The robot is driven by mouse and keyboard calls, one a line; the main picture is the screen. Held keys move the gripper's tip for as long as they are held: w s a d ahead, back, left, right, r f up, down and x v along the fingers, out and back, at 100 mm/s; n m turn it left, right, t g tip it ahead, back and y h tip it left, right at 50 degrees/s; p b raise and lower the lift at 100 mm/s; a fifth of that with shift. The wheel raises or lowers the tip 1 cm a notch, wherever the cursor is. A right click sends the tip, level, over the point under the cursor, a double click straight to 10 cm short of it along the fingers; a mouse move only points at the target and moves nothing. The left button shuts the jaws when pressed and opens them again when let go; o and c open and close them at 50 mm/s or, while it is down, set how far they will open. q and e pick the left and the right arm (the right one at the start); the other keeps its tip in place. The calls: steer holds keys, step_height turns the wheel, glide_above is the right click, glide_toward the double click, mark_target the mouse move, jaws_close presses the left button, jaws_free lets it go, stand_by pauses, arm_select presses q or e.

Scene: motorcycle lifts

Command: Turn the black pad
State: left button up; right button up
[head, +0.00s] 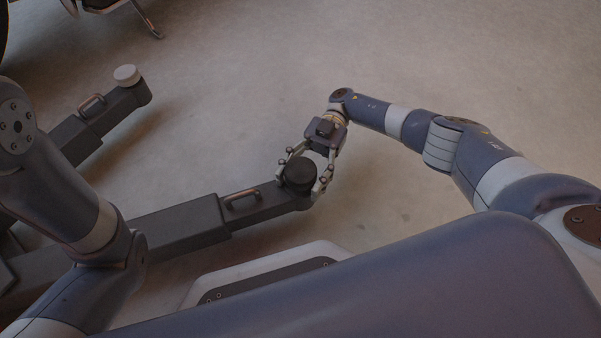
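The black pad (299,172) is a round, dark disc at the near lift arm's outer end. My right gripper (300,183) reaches down to it from behind, with one finger on its left side and one on its right. Both fingers appear to touch the pad's sides, and its top shows between them. The lift arm (180,229) is a dark telescoping beam with a small handle (242,198) near the pad. My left arm comes in at the left edge, but its gripper is out of the picture.
A second lift arm (115,108) with a pale round pad (126,75) and a handle (92,103) lies farther back at the left. Part of a wheeled vehicle with a stand (150,22) shows at the top left. The concrete floor behind and right is clear.

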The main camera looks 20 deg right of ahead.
mark_target(301, 170)
steer(key=shift+o, duration=0.8)
steer(key=shift+r, duration=0.15)
steer(key=shift+r, duration=0.15)
step_height(301, 170, up, 10)
steer(key=shift+f, duration=0.2)
